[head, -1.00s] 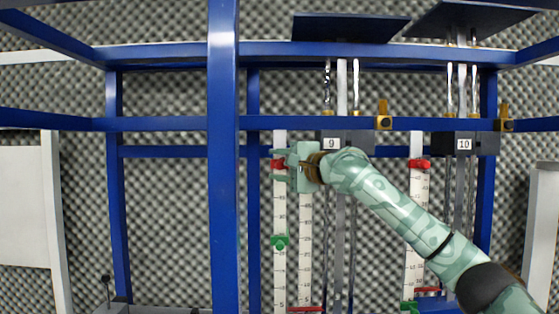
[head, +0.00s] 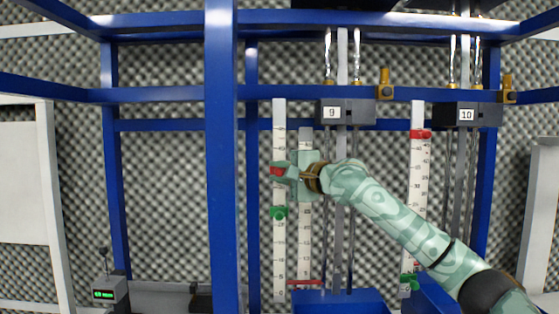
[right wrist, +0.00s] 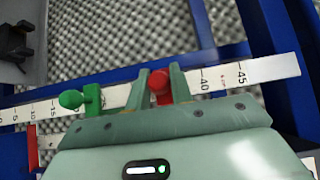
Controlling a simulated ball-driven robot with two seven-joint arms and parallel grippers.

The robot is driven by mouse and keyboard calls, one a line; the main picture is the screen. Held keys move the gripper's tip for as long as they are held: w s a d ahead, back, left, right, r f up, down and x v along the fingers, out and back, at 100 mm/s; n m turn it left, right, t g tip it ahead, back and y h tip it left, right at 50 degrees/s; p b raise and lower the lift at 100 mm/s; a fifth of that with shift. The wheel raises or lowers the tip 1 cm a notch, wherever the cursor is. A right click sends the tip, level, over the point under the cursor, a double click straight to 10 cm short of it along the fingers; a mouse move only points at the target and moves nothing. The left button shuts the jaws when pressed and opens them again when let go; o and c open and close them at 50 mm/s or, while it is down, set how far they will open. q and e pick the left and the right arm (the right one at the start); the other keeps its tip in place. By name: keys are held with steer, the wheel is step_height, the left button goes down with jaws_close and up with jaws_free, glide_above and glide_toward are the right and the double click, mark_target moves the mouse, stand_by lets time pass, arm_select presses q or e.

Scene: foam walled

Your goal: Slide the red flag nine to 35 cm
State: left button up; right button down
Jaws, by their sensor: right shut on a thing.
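The red flag (head: 277,171) of number nine sits on the left-hand white scale (head: 280,250), below the black block labelled 9 (head: 331,112). My right gripper (head: 283,173) reaches in from the right and is shut on it. In the right wrist view the red flag (right wrist: 159,83) is between the two fingers (right wrist: 162,75), on the low side of the 40 mark of the scale (right wrist: 275,68). The fingers hide the marks right beside it, so its exact reading is unclear. A green flag (head: 279,213) sits lower on the same scale. My left gripper is out of view.
A second white scale (head: 306,240) stands right beside, with a red marker (head: 305,282) near its bottom. Unit 10 (head: 466,115) has its own red flag (head: 420,134) at the right. A blue upright (head: 222,200) stands left of the scales.

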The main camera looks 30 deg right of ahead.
steer(key=shift+a+f, duration=0.15)
steer(key=shift+f, duration=0.5)
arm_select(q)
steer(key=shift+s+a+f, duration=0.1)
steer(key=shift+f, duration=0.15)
arm_select(e)
steer(key=shift+r, duration=0.1)
steer(key=c, duration=1.2)
jaws_free()
steer(key=shift+s, duration=0.1)
steer(key=shift+c, duration=0.2)
steer(key=shift+s+a+r, duration=0.15)
steer(key=shift+s, duration=0.15)
steer(key=shift+s+d+f+b, duration=0.2)
steer(key=shift+s+d+b, duration=0.1)
arm_select(q)
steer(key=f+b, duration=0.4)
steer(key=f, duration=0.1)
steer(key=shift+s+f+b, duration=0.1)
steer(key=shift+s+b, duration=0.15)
steer(key=shift+b, duration=0.1)
arm_select(e)
steer(key=v, duration=1.5)
steer(key=shift+s+r, duration=0.25)
steer(key=shift+s, duration=0.15)
